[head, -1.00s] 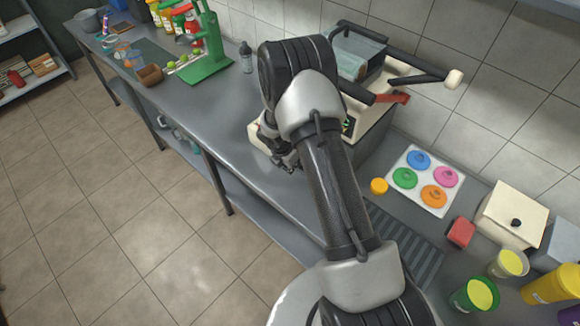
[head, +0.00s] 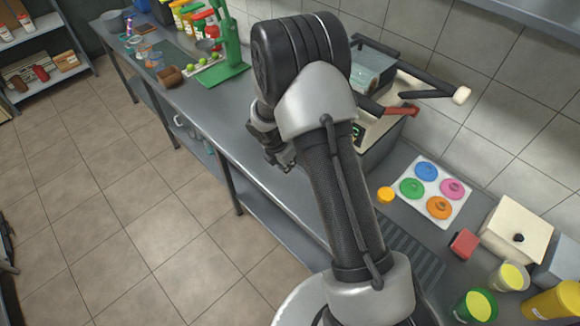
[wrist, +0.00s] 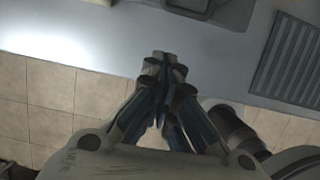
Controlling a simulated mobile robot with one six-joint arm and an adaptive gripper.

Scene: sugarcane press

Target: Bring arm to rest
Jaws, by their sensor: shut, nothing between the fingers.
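My gripper (head: 284,163) hangs below my raised arm, above the front edge of the grey counter, in front of the press machine. In the wrist view my gripper (wrist: 166,62) is shut, its fingertips together with nothing between them. The press machine (head: 385,115), a cream box with black handles and a red lever, stands behind my arm and is partly hidden by it.
The grey counter (head: 235,125) runs along the tiled wall. A white tray with coloured discs (head: 459,208), a cream box (head: 516,222), a red block (head: 463,243) and cups stand at right. A green hand press (head: 228,60) stands farther left. The floor is clear.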

